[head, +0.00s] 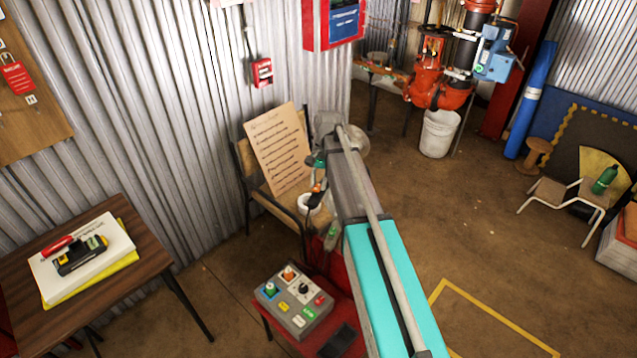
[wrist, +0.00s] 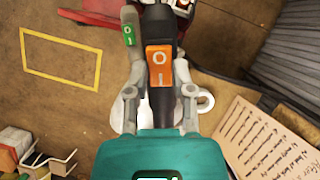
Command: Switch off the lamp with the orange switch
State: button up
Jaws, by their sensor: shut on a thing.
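The orange switch (wrist: 159,66), marked O and I, sits on a black body (wrist: 158,32) in the wrist view. A green switch (wrist: 128,34) on a grey body stands close to the left. In the head view the orange switch (head: 316,188) is a small patch beside my arm, which hides much of the area. The lamp's light cannot be judged from these views.
A white mug (head: 308,203) is close to the gripper. A control box (head: 295,300) with coloured buttons rests on a red stand below. A chair holds a written board (head: 279,150) against the corrugated wall. Open floor lies to the right.

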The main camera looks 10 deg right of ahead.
grip_shut()
jog(key=shift+s+a+r+t+h+p, duration=0.15)
jog(key=shift+s+t+h+p, duration=0.2)
jog(key=shift+t+h+p, duration=0.25)
jog(key=shift+s+a+t+h, duration=0.15)
jog(key=shift+t+h, duration=0.35)
jog(key=shift+t, duration=0.4)
jog(key=shift+t+h, duration=0.3)
jog(key=shift+t, duration=0.1)
jog(key=o, duration=0.9)
grip_release()
jog(key=shift+w, duration=0.3)
